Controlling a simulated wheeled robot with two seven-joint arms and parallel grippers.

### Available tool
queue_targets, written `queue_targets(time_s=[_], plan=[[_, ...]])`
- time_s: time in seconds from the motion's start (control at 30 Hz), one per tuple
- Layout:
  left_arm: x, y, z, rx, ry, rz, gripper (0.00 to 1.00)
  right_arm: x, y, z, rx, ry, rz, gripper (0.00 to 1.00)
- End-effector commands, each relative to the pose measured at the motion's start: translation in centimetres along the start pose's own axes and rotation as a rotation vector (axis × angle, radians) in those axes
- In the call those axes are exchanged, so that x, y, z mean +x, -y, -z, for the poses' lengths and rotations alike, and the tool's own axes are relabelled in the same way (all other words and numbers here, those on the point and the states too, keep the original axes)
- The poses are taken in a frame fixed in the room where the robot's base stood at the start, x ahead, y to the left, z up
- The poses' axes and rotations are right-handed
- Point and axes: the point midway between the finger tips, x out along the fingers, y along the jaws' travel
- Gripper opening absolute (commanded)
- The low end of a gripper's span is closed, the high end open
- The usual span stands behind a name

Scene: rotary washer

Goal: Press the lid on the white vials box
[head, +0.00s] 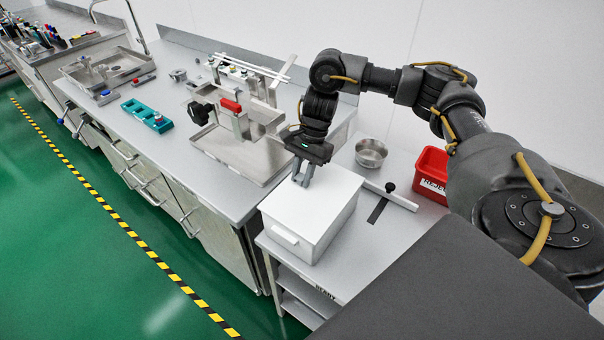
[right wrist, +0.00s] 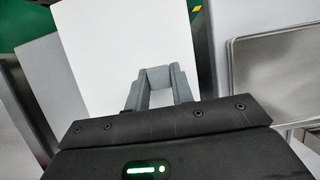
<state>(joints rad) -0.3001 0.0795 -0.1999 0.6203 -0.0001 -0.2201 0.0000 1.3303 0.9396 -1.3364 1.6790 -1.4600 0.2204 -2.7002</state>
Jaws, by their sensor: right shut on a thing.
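The white vials box (head: 305,238) stands on the small steel side table, with a small plate on its front face. Its flat white lid (head: 325,200) covers the top and looks roughly level; I cannot tell whether it is fully seated. In the right wrist view the lid (right wrist: 115,50) fills the middle as a plain white surface. My right gripper (head: 302,182) points down at the lid's far left part. Its two grey fingers (right wrist: 158,82) are shut on the lid, and the exact grip spot is partly hidden. My left gripper is not in view.
A steel bowl (head: 371,152), a flat bar with a black knob (head: 390,187) and a red bin (head: 432,174) are right of the box. A steel tray with a fixture (head: 215,143) stands on the bench at left. A teal rack (head: 147,115) lies farther left.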

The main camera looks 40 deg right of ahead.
Motion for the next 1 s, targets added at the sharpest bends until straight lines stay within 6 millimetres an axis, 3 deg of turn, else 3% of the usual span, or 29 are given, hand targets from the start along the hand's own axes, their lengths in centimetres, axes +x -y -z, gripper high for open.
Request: queue_targets(time_s=[0.43, 0.47, 0.63, 1.0], plan=[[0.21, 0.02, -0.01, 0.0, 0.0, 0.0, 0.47, 0.21, 0.01, 0.08, 0.0, 0.0, 0.0, 0.0], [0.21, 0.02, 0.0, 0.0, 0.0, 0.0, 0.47, 0.21, 0.01, 0.08, 0.0, 0.0, 0.0, 0.26], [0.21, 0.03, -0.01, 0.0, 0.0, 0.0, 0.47, 0.22, 0.01, 0.08, 0.0, 0.0, 0.0, 0.48], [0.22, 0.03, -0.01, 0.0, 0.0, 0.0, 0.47, -0.29, 0.04, 0.09, 0.0, -0.001, 0.001, 0.49]])
